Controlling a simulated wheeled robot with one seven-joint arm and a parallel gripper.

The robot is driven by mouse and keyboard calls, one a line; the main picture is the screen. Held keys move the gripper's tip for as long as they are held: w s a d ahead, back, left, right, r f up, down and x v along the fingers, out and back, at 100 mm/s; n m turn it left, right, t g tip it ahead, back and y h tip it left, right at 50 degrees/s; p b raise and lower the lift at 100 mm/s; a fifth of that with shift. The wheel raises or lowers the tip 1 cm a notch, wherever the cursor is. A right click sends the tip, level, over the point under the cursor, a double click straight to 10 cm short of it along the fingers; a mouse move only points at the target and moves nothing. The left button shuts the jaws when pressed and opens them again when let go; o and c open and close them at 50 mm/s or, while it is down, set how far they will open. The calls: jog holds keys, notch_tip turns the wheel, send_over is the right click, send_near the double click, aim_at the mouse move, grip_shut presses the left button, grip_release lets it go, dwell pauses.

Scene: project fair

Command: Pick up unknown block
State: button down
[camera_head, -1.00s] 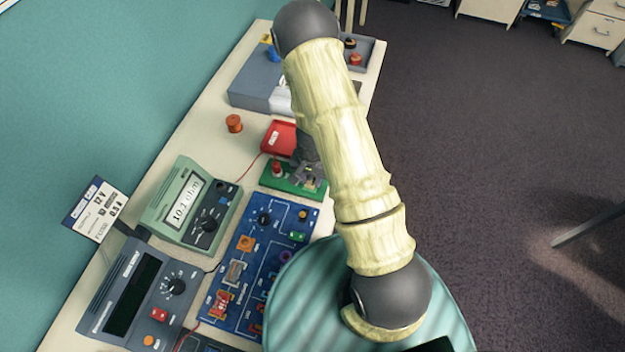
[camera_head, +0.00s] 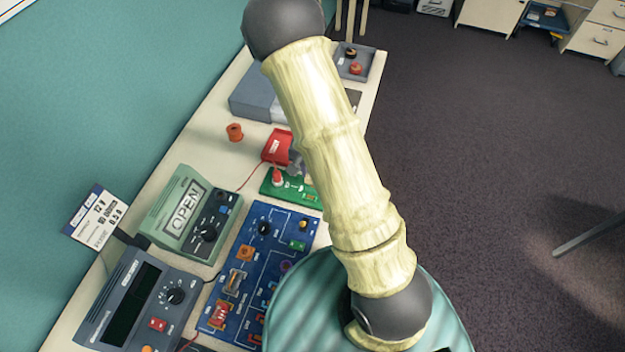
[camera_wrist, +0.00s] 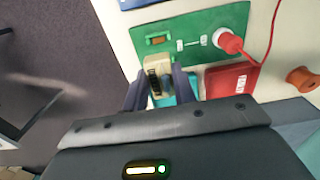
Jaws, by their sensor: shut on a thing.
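In the wrist view, a small beige block with a dark face (camera_wrist: 158,66) sits between the two grey fingers of my gripper (camera_wrist: 159,88). The fingers are shut on it. The block appears over the edge of the green board (camera_wrist: 205,32); its exact height is hard to tell. In the head view, the green board (camera_head: 296,192) lies on the table, and my arm mostly hides the gripper and the block. The green meter (camera_head: 190,212) reads OPEN.
A red box (camera_head: 276,147) and an orange spool (camera_head: 235,132) stand near the green board. A red plug with a cable (camera_wrist: 230,43) is on the board. A blue circuit board (camera_head: 250,255) and a grey instrument (camera_head: 135,300) fill the nearer table. Dark floor lies right.

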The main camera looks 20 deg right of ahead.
jog(key=shift+r, duration=0.8)
jog(key=shift+r, duration=0.1)
jog(key=shift+r+p, duration=1.4)
jog(key=shift+f, duration=0.1)
